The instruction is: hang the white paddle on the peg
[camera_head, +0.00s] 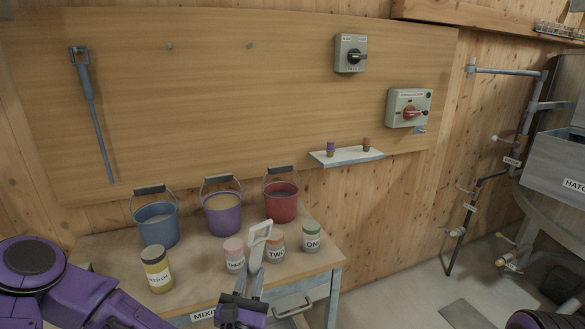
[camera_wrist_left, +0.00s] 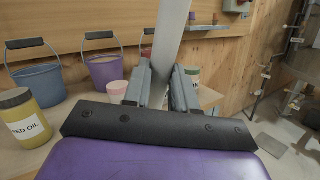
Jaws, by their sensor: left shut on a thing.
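In the left wrist view the pale shaft of the paddle (camera_wrist_left: 171,48) rises between the two grey fingers of the left gripper (camera_wrist_left: 160,88). Two small pegs, a left peg (camera_head: 169,46) and a right peg (camera_head: 249,45), stick out bare from the wooden board (camera_head: 210,100), well above the paddle. I cannot tell which peg is meant. My right gripper does not show.
A long grey tool (camera_head: 94,110) hangs on the board's left. Blue (camera_head: 158,226), purple (camera_head: 222,214) and red (camera_head: 281,203) buckets stand on the table, behind a yellow jar (camera_head: 157,272) and smaller jars. A small shelf (camera_head: 346,157) and switch boxes (camera_head: 350,53) are further right.

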